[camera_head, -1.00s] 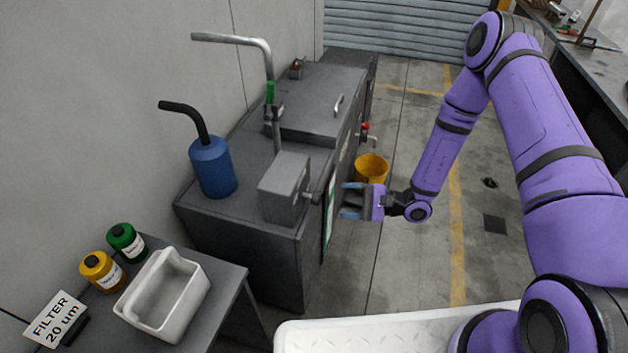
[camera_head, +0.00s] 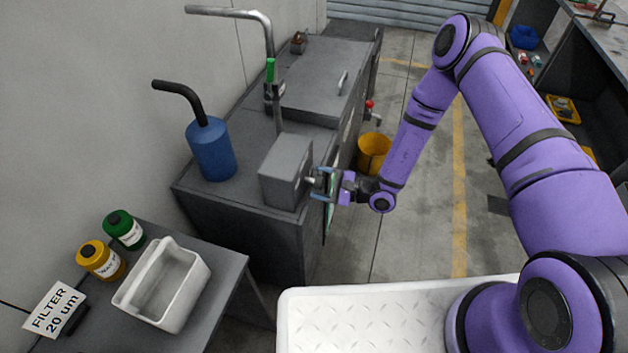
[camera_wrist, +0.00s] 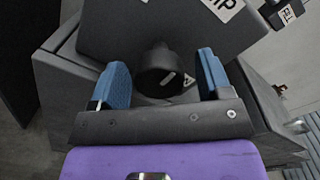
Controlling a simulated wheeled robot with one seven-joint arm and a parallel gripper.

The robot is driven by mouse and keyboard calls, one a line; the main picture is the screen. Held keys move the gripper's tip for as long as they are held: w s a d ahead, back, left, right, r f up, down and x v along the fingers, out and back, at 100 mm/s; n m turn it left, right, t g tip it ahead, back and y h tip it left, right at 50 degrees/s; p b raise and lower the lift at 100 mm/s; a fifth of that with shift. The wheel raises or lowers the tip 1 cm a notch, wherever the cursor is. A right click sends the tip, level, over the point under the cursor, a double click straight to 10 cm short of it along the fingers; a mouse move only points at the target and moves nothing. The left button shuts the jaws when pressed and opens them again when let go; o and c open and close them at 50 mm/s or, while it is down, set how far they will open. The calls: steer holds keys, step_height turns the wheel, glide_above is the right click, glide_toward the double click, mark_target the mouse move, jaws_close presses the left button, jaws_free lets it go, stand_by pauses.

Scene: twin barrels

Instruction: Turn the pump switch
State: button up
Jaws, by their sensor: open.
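The pump switch is a dark round knob (camera_wrist: 160,72) with a small white mark, on the face of a grey box (camera_head: 285,170). The box stands on the near end of the dark grey cabinet (camera_head: 250,235). My gripper (camera_head: 322,184) is at the right side of the box, facing the knob. In the wrist view its two blue fingertips are apart, one on each side of the knob, with visible gaps. Part of a white label with black letters shows on the box above the knob. In the head view my fingers partly hide the knob.
A blue canister (camera_head: 211,150) with a black hose stands left of the box. A bent metal pipe with a green valve handle (camera_head: 270,70) rises behind it. A yellow bucket (camera_head: 374,150) sits on the floor beyond my gripper. A white bin (camera_head: 190,285) is on the near table.

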steer(key=shift+x, duration=1.05)
steer(key=c, duration=0.9)
steer(key=shift+c, duration=0.2)
